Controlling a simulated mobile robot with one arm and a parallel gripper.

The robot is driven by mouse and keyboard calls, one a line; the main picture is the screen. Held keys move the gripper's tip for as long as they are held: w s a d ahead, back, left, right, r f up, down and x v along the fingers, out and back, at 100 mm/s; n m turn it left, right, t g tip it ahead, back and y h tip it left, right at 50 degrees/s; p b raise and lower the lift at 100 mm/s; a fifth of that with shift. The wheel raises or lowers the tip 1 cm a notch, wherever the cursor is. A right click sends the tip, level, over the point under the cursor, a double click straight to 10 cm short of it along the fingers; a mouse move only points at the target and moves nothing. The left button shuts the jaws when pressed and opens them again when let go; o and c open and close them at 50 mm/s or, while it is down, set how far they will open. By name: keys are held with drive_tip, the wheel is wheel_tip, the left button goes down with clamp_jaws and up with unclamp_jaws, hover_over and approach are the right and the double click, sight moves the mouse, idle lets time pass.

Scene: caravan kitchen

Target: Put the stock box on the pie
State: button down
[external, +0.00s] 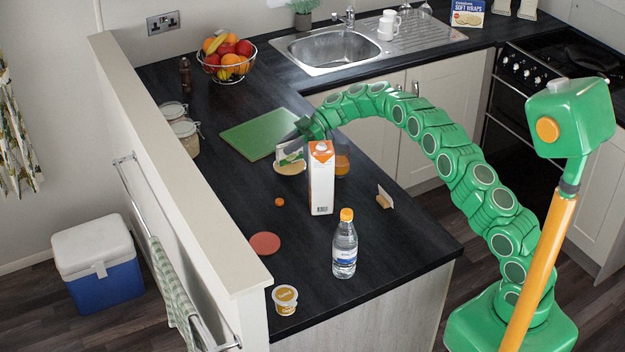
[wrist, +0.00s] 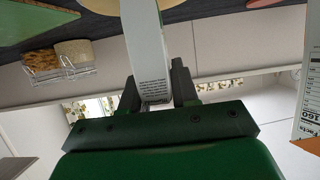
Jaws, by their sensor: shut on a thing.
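The stock box (external: 291,151) is a small white and green carton. My gripper (external: 302,127) is shut on it, from above and behind in the external view. In the wrist view the box's white, printed side (wrist: 148,60) shows between my two fingers (wrist: 156,92). The pie (external: 289,169) is a pale tan round on the dark counter. The box's lower end is at the pie, overlapping it in the external view. The pie also shows behind the box in the wrist view (wrist: 108,7). I cannot tell whether box and pie touch.
A tall orange and white carton (external: 321,180) stands close in front of the pie, with a glass of orange drink (external: 342,160) beside it. A green board (external: 255,136) lies behind left. A water bottle (external: 344,247) and coral disc (external: 265,243) are nearer the front.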

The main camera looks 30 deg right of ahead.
drive_tip(key=shift+f, duration=0.15)
drive_tip(key=c, duration=0.8)
unclamp_jaws()
drive_tip(key=shift+c, duration=0.2)
drive_tip(key=shift+d+r, duration=0.3)
drive_tip(key=shift+d, duration=0.1)
drive_tip(key=v, duration=1.1)
